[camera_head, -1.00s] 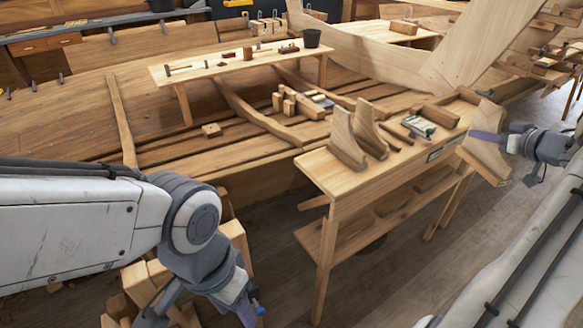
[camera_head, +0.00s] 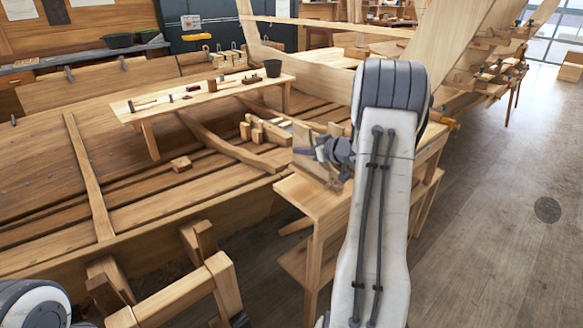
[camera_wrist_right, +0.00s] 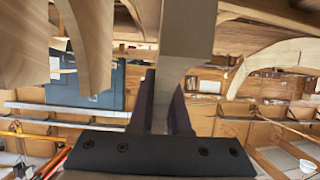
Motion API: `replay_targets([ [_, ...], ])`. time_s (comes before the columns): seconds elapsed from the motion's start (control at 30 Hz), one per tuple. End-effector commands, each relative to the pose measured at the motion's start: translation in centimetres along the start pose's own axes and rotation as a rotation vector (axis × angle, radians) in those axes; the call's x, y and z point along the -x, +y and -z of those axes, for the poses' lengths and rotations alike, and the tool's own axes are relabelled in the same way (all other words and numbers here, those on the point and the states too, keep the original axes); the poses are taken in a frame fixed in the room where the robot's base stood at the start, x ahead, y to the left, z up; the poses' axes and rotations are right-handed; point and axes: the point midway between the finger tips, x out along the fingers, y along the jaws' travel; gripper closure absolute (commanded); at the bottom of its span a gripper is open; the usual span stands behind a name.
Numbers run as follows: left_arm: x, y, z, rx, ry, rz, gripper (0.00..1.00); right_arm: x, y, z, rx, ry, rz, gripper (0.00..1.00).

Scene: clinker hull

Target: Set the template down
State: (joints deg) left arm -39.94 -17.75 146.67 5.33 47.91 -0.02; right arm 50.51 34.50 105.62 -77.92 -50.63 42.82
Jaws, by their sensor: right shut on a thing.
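My right gripper (camera_head: 326,156) is above the left end of the wooden bench (camera_head: 300,195), with my forearm coming up in front of it. It is shut on a wooden template, which shows in the right wrist view as a shaded bar (camera_wrist_right: 187,35) between the fingers. In the head view, the gripper and arm hide much of the held template, and I cannot tell if it touches the bench. Two pale standing pieces (camera_wrist_right: 92,40) show at the left of the wrist view, apart from the held one. My left gripper is out of view.
The clinker hull (camera_head: 60,195) lies left of the bench. Trestle-like wooden blocks (camera_head: 185,290) stand at front left. The floor on the right (camera_head: 500,220) is clear.

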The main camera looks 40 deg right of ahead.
Motion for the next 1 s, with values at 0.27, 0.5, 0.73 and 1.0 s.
replay_targets([
  [0.27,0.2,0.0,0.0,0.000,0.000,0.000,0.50,-2.7,-2.1,-0.9,0.001,0.000,0.001,1.00],
  [0.5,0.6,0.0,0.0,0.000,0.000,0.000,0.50,-4.0,-2.2,-3.9,-0.001,-0.001,0.002,1.00],
  [0.73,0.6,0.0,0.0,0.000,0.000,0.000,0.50,-4.2,-2.2,-4.4,0.004,0.001,0.001,1.00],
  [1.0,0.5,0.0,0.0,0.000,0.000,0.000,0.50,-4.4,-2.2,-4.8,0.002,0.000,0.001,0.74],
])
